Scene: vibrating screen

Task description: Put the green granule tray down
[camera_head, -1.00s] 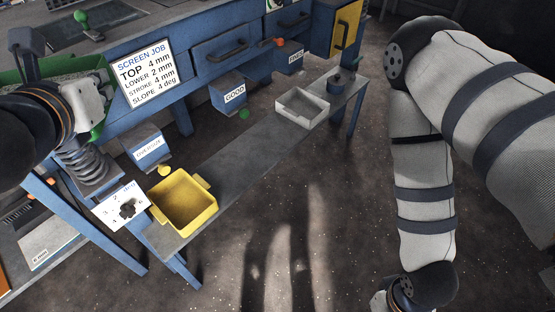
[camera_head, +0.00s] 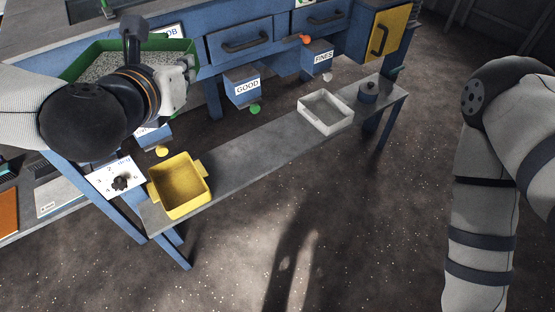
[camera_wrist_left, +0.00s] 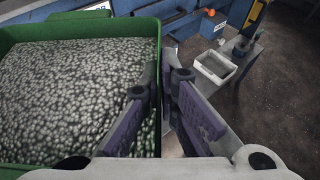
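The green granule tray (camera_head: 74,66) is full of grey granules and shows at the upper left of the head view. It fills the left of the left wrist view (camera_wrist_left: 80,28). My left gripper (camera_head: 181,84) is at the tray's right side. In the left wrist view its fingers (camera_wrist_left: 166,82) straddle the tray's wall, one over the granules and one outside, and look closed on it. The tray seems held up in front of the blue machine. My wrist hides part of the tray. My right gripper is out of view; only my right arm shows.
A long grey bench (camera_head: 240,164) holds a yellow tray (camera_head: 181,210), a white tray (camera_head: 343,122) and a dark round weight (camera_head: 368,94). Chutes marked GOOD (camera_head: 246,88) and FINES (camera_head: 321,60) hang above it. The bench between the two trays is clear.

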